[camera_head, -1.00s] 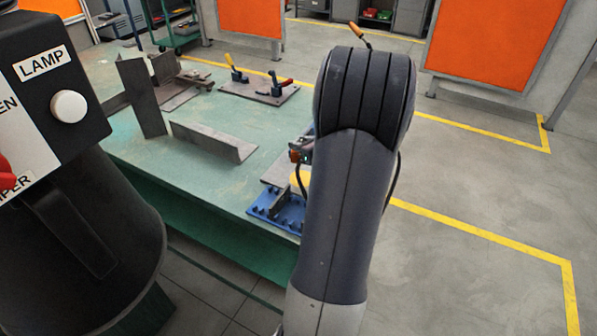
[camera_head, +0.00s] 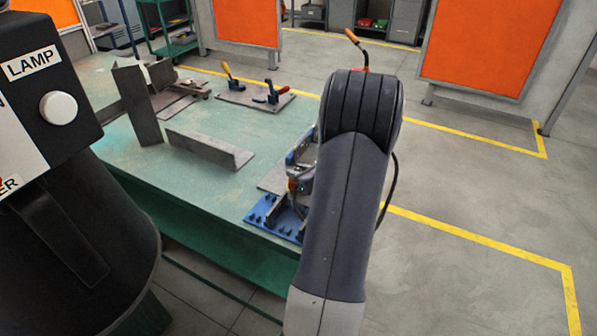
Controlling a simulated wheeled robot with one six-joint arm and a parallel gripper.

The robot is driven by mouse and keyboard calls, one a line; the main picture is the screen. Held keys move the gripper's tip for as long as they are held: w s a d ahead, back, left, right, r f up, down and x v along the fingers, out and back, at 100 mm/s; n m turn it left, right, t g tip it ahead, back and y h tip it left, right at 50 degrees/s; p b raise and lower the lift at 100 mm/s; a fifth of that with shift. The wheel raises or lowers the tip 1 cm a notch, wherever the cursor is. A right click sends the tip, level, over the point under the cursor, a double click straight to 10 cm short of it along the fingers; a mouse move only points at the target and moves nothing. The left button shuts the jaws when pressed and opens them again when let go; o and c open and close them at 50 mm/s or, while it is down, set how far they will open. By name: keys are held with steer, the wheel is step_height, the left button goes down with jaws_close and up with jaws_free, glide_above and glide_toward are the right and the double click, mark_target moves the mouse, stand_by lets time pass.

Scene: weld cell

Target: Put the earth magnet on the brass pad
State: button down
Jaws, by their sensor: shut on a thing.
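My gripper (camera_head: 302,168) shows only in part beside my dark arm, low over the near right end of the green table (camera_head: 215,130). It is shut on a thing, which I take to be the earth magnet. My arm and gripper hide most of this thing, and its outline cannot be made out. I cannot make out the brass pad in the current view. The area under my gripper is largely hidden, so I cannot tell whether the held thing touches anything.
A blue studded block (camera_head: 265,214) lies at the table's near edge, close to my gripper. A steel angle piece (camera_head: 209,150), an upright plate (camera_head: 138,105) and a clamp board (camera_head: 253,95) stand farther left and back. A control box (camera_head: 40,85) is at left.

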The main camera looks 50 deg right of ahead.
steer(key=c, duration=1.2)
jaws_free()
steer(key=shift+o, duration=0.2)
steer(key=shift+s+r+p, duration=0.1)
steer(key=shift+r+p, duration=0.1)
steer(key=shift+p, duration=0.15)
steer(key=v, duration=1.1)
steer(key=shift+s, duration=0.35)
steer(key=shift+a+r, duration=0.1)
steer(key=shift+a, duration=0.05)
